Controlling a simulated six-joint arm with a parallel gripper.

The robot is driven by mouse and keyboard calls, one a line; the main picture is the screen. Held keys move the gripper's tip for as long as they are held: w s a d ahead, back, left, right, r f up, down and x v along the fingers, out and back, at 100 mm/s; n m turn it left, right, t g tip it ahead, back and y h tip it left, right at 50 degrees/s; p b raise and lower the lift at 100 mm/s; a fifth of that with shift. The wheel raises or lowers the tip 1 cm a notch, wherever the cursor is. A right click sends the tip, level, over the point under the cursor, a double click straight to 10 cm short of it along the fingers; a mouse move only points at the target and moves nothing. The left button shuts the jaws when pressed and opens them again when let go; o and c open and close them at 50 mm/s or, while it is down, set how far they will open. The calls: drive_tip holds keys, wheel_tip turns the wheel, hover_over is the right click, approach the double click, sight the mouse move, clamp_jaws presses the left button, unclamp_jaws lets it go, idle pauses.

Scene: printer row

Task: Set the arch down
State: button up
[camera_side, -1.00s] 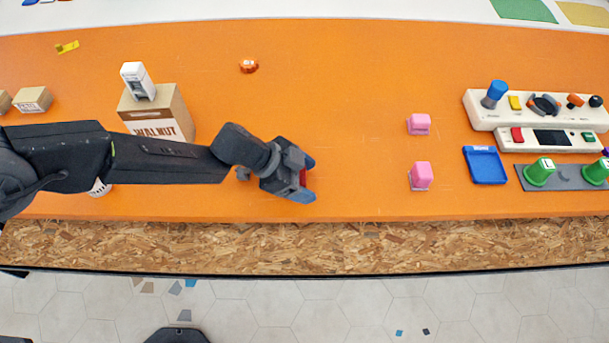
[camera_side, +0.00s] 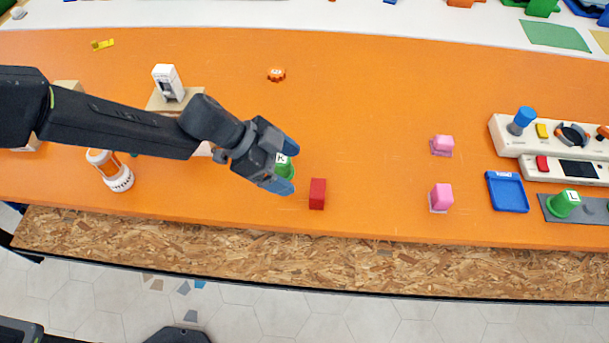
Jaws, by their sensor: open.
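A red block (camera_side: 317,194) stands on the orange table near its front edge. It is the likeliest match for the arch, but no arch opening shows from this angle. My gripper (camera_side: 286,166) is just left of the red block, open, with its blue fingertips apart and clear of the block. A green stamp with a white lettered top (camera_side: 283,165) shows between the fingertips. Its lower part is hidden, and I cannot tell whether the fingers touch it.
Two pink stamps (camera_side: 442,145) (camera_side: 440,197), a blue tray (camera_side: 507,192) and white control panels (camera_side: 545,140) stand to the right. A white-and-orange canister (camera_side: 110,170) and a box with a white device (camera_side: 168,83) are left. The table between the red block and pink stamps is clear.

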drive_tip(key=shift+v, duration=0.8)
drive_tip(key=s+a+r+n+t+y, duration=0.1)
drive_tip(key=s+a+r+n, duration=0.2)
drive_tip(key=a+r, duration=0.6)
drive_tip(key=s+a+r+n+t+y, duration=0.1)
drive_tip(key=s+a+r+n, duration=0.15)
drive_tip(key=a+r, duration=0.6)
drive_tip(key=s+a+r+n+t+y, duration=0.1)
drive_tip(key=s+a+n+y, duration=0.2)
drive_tip(key=s+a+n, duration=0.3)
drive_tip(key=s+a+r+n+t+y, duration=0.1)
drive_tip(key=s+a+n+y, duration=0.3)
drive_tip(key=s+a, duration=0.5)
drive_tip(key=a+n+t, duration=0.1)
drive_tip(key=a+n, duration=0.1)
drive_tip(key=a, duration=0.2)
drive_tip(key=shift+a+r+t, duration=0.2)
drive_tip(key=shift+r+t, duration=0.1)
drive_tip(key=shift+r, duration=0.05)
drive_tip(key=shift+s+n, duration=0.1)
drive_tip(key=shift+n, duration=0.15)
